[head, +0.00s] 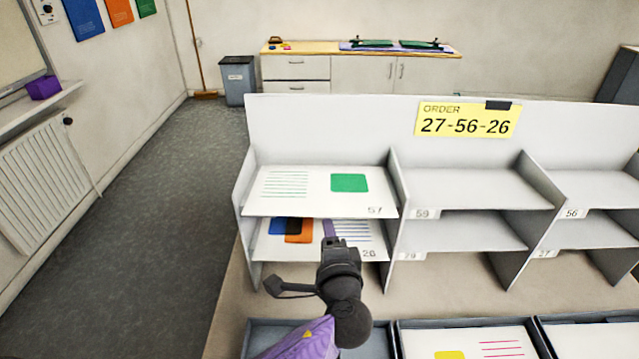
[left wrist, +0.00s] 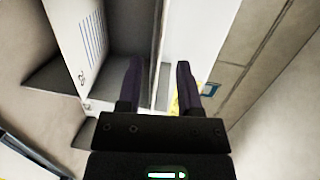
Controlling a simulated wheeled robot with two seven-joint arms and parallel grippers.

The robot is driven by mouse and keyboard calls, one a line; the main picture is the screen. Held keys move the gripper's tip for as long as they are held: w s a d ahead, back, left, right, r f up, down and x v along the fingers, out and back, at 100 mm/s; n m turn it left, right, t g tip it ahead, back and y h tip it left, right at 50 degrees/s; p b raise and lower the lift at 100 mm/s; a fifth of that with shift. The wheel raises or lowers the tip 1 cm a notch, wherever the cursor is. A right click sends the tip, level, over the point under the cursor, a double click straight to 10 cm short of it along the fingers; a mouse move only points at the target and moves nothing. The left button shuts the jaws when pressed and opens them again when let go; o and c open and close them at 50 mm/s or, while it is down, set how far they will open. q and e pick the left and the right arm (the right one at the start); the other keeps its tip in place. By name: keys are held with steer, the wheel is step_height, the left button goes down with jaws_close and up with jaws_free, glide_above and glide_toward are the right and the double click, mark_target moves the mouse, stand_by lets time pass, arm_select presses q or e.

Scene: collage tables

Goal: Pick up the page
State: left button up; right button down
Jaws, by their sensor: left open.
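A white page with a green block and green lines (head: 310,185) lies in the upper left compartment, with 57 at its front right corner. Another page (head: 345,240) lies in the lower left compartment, marked 26, with blue and orange blocks and blue lines; my gripper partly covers it. My left gripper (head: 335,243) is open and empty, in front of the lower left compartment. Its two dark fingers (left wrist: 158,75) stand apart in the left wrist view.
The grey shelf unit's dividers (head: 398,200) stand close to the right of my gripper. The other visible compartments look empty. A yellow order card (head: 467,120) reads 27-56-26. Trays (head: 400,340) stand in front, one holding a page with yellow and magenta marks (head: 490,342).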

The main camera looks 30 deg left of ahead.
mark_target(321, 213)
arm_select(q)
steer(key=x, duration=0.7)
steer(key=shift+a+r+b, duration=0.15)
steer(key=shift+a+b, duration=0.05)
steer(key=shift+b, duration=0.1)
steer(key=shift+s, duration=0.1)
jaws_close()
